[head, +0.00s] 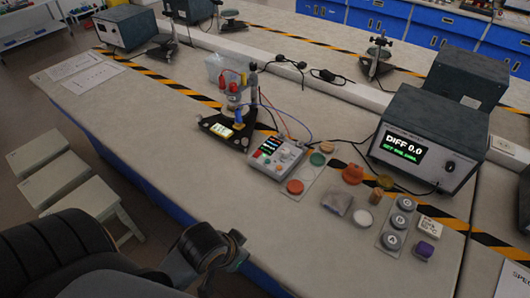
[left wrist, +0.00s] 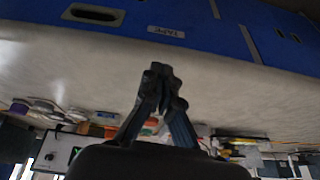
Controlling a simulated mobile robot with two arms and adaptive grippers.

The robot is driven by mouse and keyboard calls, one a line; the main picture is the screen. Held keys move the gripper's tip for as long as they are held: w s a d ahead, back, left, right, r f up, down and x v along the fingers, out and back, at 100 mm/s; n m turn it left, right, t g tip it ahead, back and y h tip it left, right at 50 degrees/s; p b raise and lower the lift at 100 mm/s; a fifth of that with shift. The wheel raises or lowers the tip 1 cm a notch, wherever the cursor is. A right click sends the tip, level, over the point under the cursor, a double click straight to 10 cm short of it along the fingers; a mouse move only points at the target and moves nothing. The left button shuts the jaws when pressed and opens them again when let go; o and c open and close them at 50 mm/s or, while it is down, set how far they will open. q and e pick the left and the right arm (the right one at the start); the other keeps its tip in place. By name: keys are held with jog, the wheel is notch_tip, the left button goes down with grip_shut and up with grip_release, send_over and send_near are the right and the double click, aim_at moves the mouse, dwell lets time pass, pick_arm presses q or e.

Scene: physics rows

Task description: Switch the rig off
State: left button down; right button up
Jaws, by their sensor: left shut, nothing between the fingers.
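The rig stands mid-bench in the head view. It has a stand with red knobs (head: 232,84) on a dark base (head: 222,128) with a small lit screen. A grey control box (head: 276,157) with a lit screen and coloured buttons sits to its right. A dark instrument (head: 428,138) reading "DIFF 0.0" stands farther right. Which part switches the rig off I cannot tell. My left gripper (left wrist: 162,75) is shut and empty in the left wrist view, near the bench's front edge and apart from the rig. My right gripper is not in view.
Cables run behind the rig. Stools (head: 88,200) stand at left. The bench's front left is clear.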

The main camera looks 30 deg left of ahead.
pick_arm(q)
jog(key=shift+t, duration=0.5)
jog(key=w, duration=0.1)
jog(key=w+a, duration=0.2)
jog(key=w, duration=0.1)
jog(key=shift+w+a+r, duration=0.1)
jog(key=shift+a+r, duration=0.05)
jog(key=shift+a, duration=0.1)
jog(key=w+a+r, duration=0.1)
jog(key=w+a, duration=0.1)
jog(key=w+a+r+t, duration=0.1)
jog(key=w+a, duration=0.1)
jog(key=w, duration=0.1)
jog(key=w+a+t, duration=0.1)
jog(key=w+a, duration=0.1)
jog(key=shift+w+a+r, duration=0.3)
jog(key=shift+r, duration=0.1)
jog(key=w+a+r+n+t, duration=0.1)
jog(key=w+a+r+t, duration=0.1)
jog(key=w+a+r, duration=0.5)
notch_tip(320, 180, up, 2)
jog(key=shift+w+a+r+t+h, duration=0.15)
jog(key=shift+w+r+t+h, duration=0.2)
jog(key=shift+w, duration=0.85)
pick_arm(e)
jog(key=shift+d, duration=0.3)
pick_arm(q)
jog(key=shift+f, duration=0.15)
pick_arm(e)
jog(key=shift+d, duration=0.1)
